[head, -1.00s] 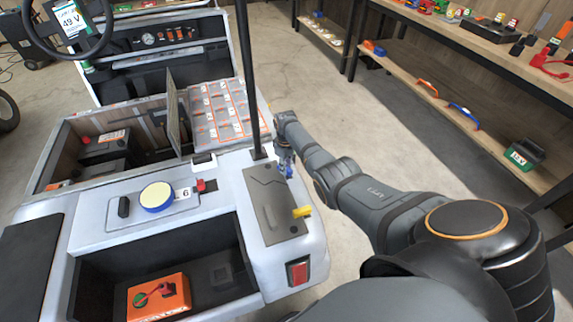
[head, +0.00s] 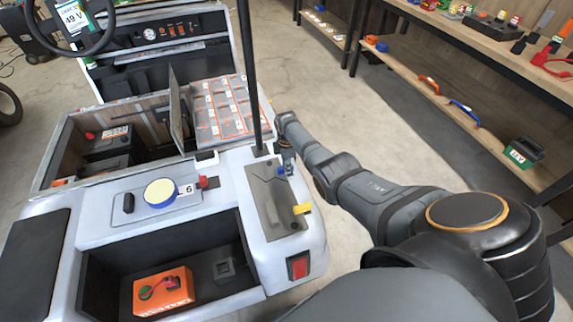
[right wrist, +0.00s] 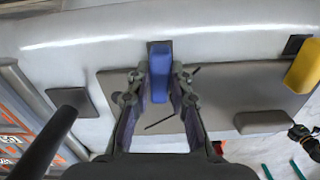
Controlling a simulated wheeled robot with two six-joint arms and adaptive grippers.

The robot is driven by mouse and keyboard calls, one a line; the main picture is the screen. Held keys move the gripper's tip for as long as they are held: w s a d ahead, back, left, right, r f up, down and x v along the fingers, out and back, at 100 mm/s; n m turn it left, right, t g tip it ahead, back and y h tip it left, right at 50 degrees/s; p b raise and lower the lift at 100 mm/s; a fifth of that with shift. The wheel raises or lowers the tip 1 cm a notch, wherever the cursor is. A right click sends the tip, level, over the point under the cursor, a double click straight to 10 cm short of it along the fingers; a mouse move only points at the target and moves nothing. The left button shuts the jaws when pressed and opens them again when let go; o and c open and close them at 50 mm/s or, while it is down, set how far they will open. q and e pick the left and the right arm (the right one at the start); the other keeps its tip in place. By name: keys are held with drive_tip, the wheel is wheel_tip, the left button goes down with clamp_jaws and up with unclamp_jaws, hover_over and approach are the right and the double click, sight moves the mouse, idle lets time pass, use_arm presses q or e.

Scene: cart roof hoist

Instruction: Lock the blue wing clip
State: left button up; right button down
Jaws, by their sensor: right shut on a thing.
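The blue wing clip (head: 281,171) is at the outer edge of a grey plate (head: 267,190) on the cart's white rear corner. My right gripper (head: 287,160) is at the clip, its arm reaching in from the right. In the right wrist view, the blue clip (right wrist: 161,72) stands between the two fingers of my right gripper (right wrist: 159,88), which is shut on it. The clip lies lengthwise between the fingers, at the plate's edge. The fingers hide part of its sides, and I cannot tell whether it is locked. My left gripper is not in view.
A yellow clip (head: 302,209) is at the plate's near corner. A black post (head: 250,75) rises close beside my right gripper. An orange box (head: 163,292) lies in the cart's open bin. A shelf (head: 465,115) stands at the right, with clear floor between.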

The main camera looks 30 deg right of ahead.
drive_tip(key=shift+n, duration=0.7)
drive_tip(key=c, duration=1.2)
unclamp_jaws()
drive_tip(key=shift+r, duration=0.1)
wheel_tip(320, 180, up, 12)
